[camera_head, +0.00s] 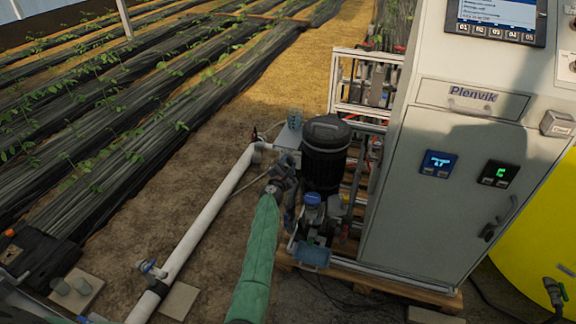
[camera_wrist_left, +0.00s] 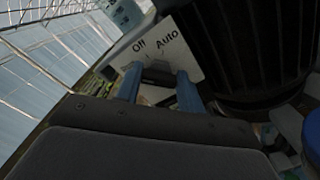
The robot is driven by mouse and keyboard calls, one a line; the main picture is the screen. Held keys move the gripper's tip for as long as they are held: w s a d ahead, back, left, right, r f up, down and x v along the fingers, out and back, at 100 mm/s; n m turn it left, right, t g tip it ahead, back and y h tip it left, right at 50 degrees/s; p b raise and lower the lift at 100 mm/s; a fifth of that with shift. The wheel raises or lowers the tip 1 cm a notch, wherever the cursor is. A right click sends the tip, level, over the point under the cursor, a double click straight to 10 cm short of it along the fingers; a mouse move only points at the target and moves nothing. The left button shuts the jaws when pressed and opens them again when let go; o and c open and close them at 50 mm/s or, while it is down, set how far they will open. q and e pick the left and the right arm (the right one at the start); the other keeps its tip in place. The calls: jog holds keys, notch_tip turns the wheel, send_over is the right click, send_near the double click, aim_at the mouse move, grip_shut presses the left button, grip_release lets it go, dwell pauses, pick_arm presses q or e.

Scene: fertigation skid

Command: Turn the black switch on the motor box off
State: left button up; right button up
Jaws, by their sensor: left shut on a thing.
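The motor box (camera_head: 287,138) is a small grey box beside the dark motor (camera_head: 326,152). In the left wrist view its pale plate (camera_wrist_left: 185,52) carries the words Off and Auto. The black switch (camera_wrist_left: 156,72) sits below these words, between my blue fingertips. My left gripper (camera_head: 281,173), at the end of the green-sleeved arm, is at the motor box. In the left wrist view the gripper (camera_wrist_left: 158,84) is shut on the switch. Which mark the switch points to cannot be told. In the head view the switch is hidden. My right gripper is not in view.
The motor and blue-capped pump (camera_head: 312,205) stand close right of my arm. A tall grey Plenvik cabinet (camera_head: 435,190) is further right, with a yellow tank (camera_head: 545,215) beyond. A white pipe (camera_head: 208,212) runs along the ground at left. Bare soil lies between pipe and arm.

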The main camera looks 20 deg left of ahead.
pick_arm(q)
jog(key=m+b, duration=0.2)
jog(key=m, duration=0.2)
jog(key=shift+f+m, duration=0.15)
jog(key=shift+m, duration=0.15)
jog(key=shift+d+m, duration=0.1)
jog(key=shift+m, duration=0.2)
jog(key=shift+m+b, duration=0.35)
jog(key=shift+m, duration=1.15)
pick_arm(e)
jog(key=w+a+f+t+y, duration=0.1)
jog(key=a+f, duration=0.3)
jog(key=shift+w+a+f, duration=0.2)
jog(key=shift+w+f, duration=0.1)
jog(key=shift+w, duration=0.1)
pick_arm(q)
jog(key=shift+f, duration=0.1)
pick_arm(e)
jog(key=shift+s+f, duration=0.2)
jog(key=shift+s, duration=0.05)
pick_arm(q)
jog(key=o, duration=1)
jog(key=shift+d, duration=0.1)
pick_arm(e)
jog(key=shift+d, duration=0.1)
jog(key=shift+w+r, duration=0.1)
pick_arm(q)
jog(key=shift+s, duration=0.15)
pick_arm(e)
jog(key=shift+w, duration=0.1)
